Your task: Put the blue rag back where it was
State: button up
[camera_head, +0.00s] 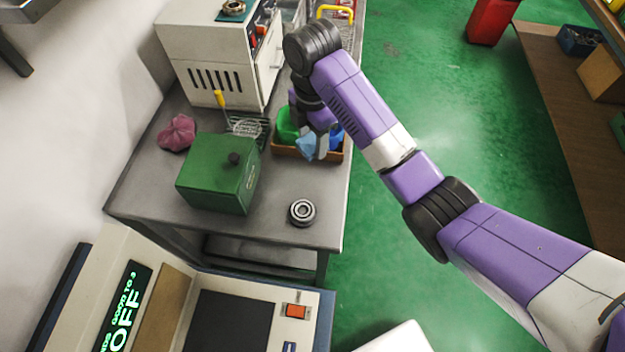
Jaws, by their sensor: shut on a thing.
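The light blue rag (306,147) hangs at the end of my arm, over a shallow brown tray (284,152) on the grey workbench. My gripper (321,145) points down at the tray and is shut on the rag. The arm's wrist hides part of the tray and the upper part of the gripper. I cannot tell whether the rag touches the tray. A green item (287,125) and a darker blue item (336,136) are in the tray beside the rag.
A green box (215,172) with a dark knob stands left of the tray. A pink rag (178,132) lies behind it. A bearing ring (302,212) lies near the front right bench corner. A wire basket (247,127) and a beige machine (208,55) stand behind. The bench around the bearing is clear.

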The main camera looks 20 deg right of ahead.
aim_at(312, 150)
notch_tip(312, 150, down, 11)
jog(key=b, duration=0.4)
jog(key=shift+f, duration=2.6)
jog(key=o, duration=1.2)
jog(key=shift+f, duration=0.1)
jog(key=shift+r+p, duration=0.85)
jog(key=shift+r, duration=5.3)
